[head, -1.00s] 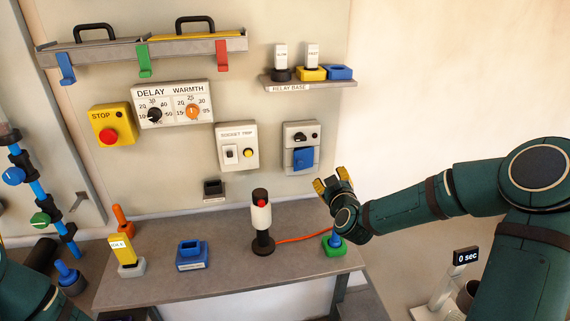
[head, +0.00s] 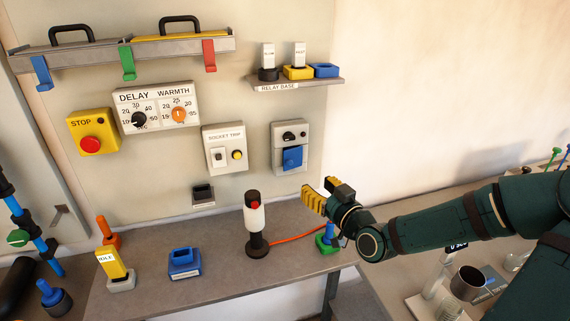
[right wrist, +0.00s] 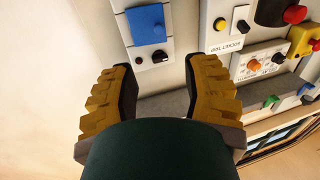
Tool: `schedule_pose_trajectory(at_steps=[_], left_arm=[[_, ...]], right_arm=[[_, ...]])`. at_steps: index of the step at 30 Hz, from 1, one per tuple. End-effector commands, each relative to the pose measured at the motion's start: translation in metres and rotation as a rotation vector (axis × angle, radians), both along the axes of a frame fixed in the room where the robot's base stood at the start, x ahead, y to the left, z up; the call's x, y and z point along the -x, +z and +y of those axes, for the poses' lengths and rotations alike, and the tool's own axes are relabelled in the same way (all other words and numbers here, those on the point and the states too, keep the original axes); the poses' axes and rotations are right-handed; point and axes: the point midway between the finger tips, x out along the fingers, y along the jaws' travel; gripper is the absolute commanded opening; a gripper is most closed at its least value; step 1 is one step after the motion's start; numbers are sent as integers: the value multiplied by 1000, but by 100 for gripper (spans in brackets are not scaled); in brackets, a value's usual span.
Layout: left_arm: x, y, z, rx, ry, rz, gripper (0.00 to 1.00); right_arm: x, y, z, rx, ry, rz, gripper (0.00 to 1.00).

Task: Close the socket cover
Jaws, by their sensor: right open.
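The grey socket box (head: 290,147) is on the wall panel, with a black knob at its top and the blue socket cover (head: 292,158) over its lower part. The cover looks slightly askew against the box; how far it stands open is hard to tell. My right gripper (head: 326,196) is open and empty, below and to the right of the box, fingers pointing toward the panel. In the right wrist view, the blue cover (right wrist: 147,25) shows upside down beyond and between the two yellow fingers (right wrist: 158,75), apart from them. My left gripper is out of view.
The socket trip box (head: 224,148) is left of the socket box, and the relay base shelf (head: 297,83) is above. On the bench below stand a white and black device (head: 255,220) with an orange cable and a green-based blue plug (head: 326,240) under my right wrist.

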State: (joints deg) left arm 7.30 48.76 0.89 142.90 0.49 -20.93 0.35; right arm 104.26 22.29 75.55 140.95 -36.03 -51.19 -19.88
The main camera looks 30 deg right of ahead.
Motion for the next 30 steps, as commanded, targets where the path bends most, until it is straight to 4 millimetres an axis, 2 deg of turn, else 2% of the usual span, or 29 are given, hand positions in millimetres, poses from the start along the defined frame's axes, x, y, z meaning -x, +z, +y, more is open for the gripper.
schedule_pose_trajectory(at_steps=[10, 21, 30], left_arm=[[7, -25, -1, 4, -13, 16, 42], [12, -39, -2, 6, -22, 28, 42], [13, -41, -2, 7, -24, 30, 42]], right_arm=[[-52, -2, 1, -1, 2, -5, 47], [-110, -1, 0, -2, 2, -3, 47], [-133, 0, -1, -1, -1, -1, 47]])
